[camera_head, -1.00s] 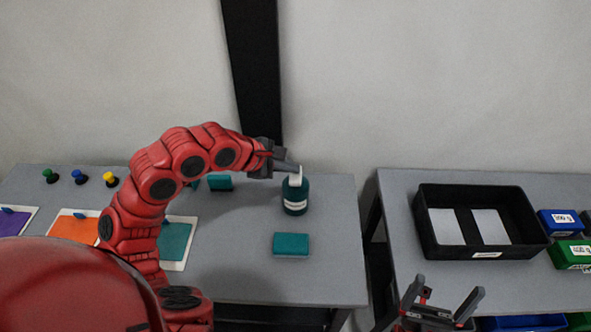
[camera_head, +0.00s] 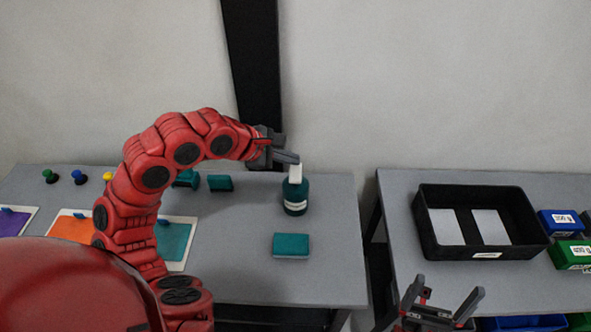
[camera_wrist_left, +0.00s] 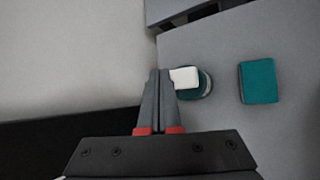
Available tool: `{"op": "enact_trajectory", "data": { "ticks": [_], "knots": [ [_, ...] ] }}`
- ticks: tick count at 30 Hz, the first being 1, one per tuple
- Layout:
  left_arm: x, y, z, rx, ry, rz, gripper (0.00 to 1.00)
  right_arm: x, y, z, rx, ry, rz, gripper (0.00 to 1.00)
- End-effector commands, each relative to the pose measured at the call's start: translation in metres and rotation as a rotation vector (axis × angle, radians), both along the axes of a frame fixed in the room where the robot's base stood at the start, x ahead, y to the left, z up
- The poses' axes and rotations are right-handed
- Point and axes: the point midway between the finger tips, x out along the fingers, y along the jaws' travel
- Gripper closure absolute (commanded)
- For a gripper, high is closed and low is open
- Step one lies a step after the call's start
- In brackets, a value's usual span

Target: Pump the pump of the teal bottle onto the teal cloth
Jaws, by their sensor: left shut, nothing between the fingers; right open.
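The teal bottle (camera_head: 295,195) stands upright on the left table, with a white label and a white pump head (camera_head: 296,173). The teal cloth (camera_head: 291,244) lies in front of the bottle on the same table, apart from it. My left gripper (camera_head: 294,158) is shut and empty, with its fingertips just above the pump head; I cannot tell whether they touch it. In the left wrist view the shut fingers (camera_wrist_left: 160,75) are beside the white pump head (camera_wrist_left: 184,77), and the cloth (camera_wrist_left: 258,81) is to the right. My right gripper (camera_head: 444,297) is open and empty at the bottom.
Teal blocks (camera_head: 220,183) and small coloured pegs (camera_head: 80,177) stand at the back left. Orange (camera_head: 72,228) and teal sheets lie by my left arm. A black tray (camera_head: 425,225) and blue and green boxes are on the right table. A gap separates the tables.

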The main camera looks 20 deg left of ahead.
Motion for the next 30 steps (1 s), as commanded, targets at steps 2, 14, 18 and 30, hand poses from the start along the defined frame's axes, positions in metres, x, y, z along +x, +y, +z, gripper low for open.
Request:
{"op": "enact_trajectory", "data": {
  "ticks": [2,14,18,30],
  "knots": [
    [0.0,0.0,0.008,0.001,-0.003,-0.002,1.0,0.0,0.0,0.0,0.0,0.0,0.0,0.0],
    [0.0,0.0,0.044,0.0,-0.003,0.0,1.0,0.0,0.0,0.0,0.0,0.0,0.0,0.0],
    [0.0,0.0,0.044,-0.001,-0.001,0.0,1.0,0.0,0.0,0.0,0.0,0.0,0.0,0.0],
    [0.0,0.0,0.044,0.0,-0.001,0.001,1.0,0.0,0.0,0.0,0.0,0.0,0.0,0.0]
  ]
}}
